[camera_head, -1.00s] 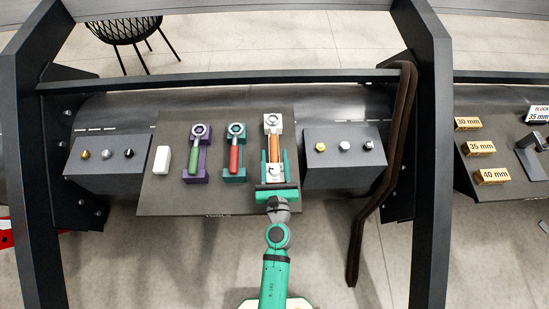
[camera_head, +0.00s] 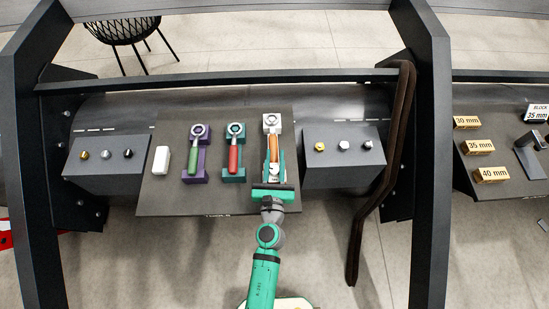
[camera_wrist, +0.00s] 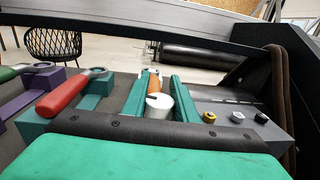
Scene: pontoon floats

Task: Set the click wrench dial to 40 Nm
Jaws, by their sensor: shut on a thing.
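The wrench with the orange handle (camera_head: 273,148) lies in a pale holder (camera_head: 272,122) at the right of the dark tool board, ring head away from me. In the wrist view its orange handle (camera_wrist: 154,84) runs away behind a white round dial (camera_wrist: 159,105) with a dark mark on top. My gripper (camera_head: 273,168) is at the near end of this wrench. In the wrist view the two green fingers of my gripper (camera_wrist: 159,98) stand on either side of the dial, shut on it. The dial's scale cannot be read.
A red-handled wrench (camera_head: 234,156) in a teal holder and a green-handled wrench (camera_head: 195,150) in a purple holder lie to the left. A white block (camera_head: 162,160) is beyond them. Boxes with knobs (camera_head: 342,168) flank the board. A brown strap (camera_head: 376,195) hangs at right.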

